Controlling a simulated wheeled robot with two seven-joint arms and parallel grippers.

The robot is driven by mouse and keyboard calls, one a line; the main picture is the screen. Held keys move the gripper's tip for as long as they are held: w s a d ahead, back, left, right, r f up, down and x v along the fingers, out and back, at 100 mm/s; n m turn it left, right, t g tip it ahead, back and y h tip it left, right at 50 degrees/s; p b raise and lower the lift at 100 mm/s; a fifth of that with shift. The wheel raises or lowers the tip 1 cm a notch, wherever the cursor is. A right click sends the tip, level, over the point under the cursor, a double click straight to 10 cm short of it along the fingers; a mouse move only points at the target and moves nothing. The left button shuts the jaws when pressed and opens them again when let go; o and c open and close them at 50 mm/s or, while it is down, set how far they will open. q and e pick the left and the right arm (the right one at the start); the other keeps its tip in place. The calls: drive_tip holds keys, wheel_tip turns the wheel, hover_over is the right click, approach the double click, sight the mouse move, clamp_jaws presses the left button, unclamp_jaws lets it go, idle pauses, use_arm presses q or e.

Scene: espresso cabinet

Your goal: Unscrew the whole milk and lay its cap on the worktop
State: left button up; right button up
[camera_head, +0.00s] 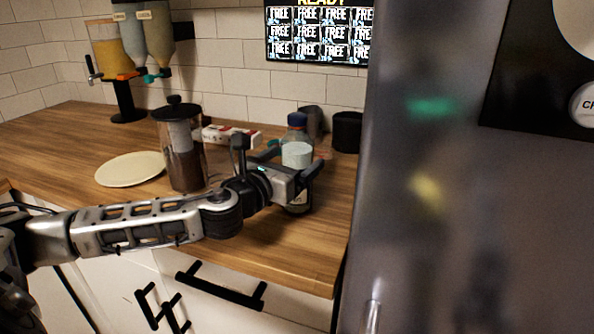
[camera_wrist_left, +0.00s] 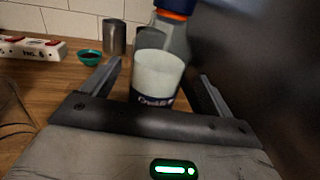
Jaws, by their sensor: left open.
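The milk bottle (camera_head: 297,154), clear with white contents or a white label and a dark label with unreadable writing below, stands upright on the worktop (camera_head: 290,250) near its right end. Its blue cap (camera_head: 297,119) is on top; an orange band shows by the cap (camera_wrist_left: 175,5) in the left wrist view, where the top is cut off. My left gripper (camera_head: 296,160) is open around the bottle's body, below the cap. In the left wrist view its fingers lie either side of the bottle (camera_wrist_left: 158,75); contact cannot be told. My right gripper is not in view.
A French press (camera_head: 184,155) and a cream plate (camera_head: 130,169) stand left of my gripper. Behind are a red-and-white power strip (camera_wrist_left: 30,48), a teal bowl (camera_wrist_left: 90,57), a metal cup (camera_wrist_left: 115,37) and a black canister (camera_head: 347,132). A tall grey surface (camera_head: 430,250) closes off the right.

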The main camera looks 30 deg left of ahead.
use_arm(q)
drive_tip(key=w, duration=0.4)
drive_tip(key=shift+w+a+f+p, duration=0.15)
drive_tip(key=shift+w+a+p, duration=0.1)
drive_tip(key=shift+w+p, duration=0.15)
drive_tip(key=shift+s, duration=0.1)
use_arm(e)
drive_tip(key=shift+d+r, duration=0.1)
